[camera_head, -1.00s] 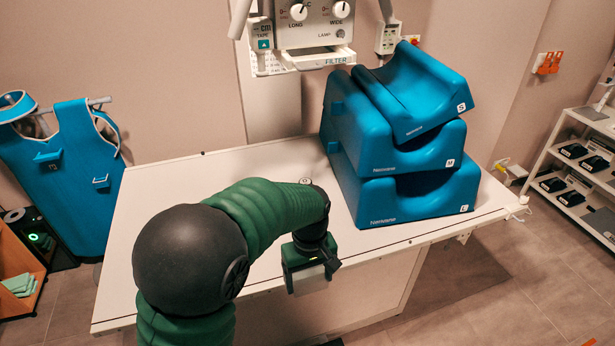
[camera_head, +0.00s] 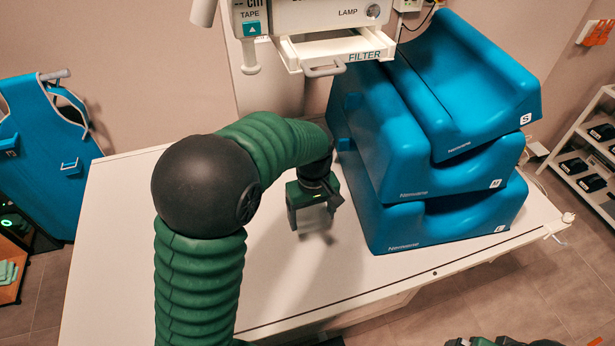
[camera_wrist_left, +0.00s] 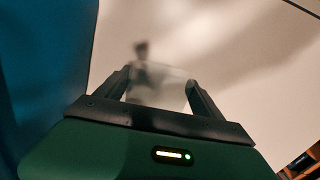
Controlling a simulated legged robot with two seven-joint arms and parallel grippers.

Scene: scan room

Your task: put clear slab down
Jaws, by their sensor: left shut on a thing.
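My left gripper (camera_head: 312,218) points down over the white table (camera_head: 130,215), just left of the stacked blue blocks. In the left wrist view its two dark fingers (camera_wrist_left: 158,78) are shut on the clear slab (camera_wrist_left: 168,88). The slab is see-through and faint, its far edge showing against the pale tabletop. In the head view the slab is hard to make out below the gripper. I cannot tell whether it touches the table.
Three blue blocks (camera_head: 400,235) are stacked on the table's right part. A white machine with a filter tray (camera_head: 335,50) hangs behind. The table's left and front parts are clear. A blue apron (camera_head: 45,150) hangs at left, and shelves (camera_head: 590,165) stand at right.

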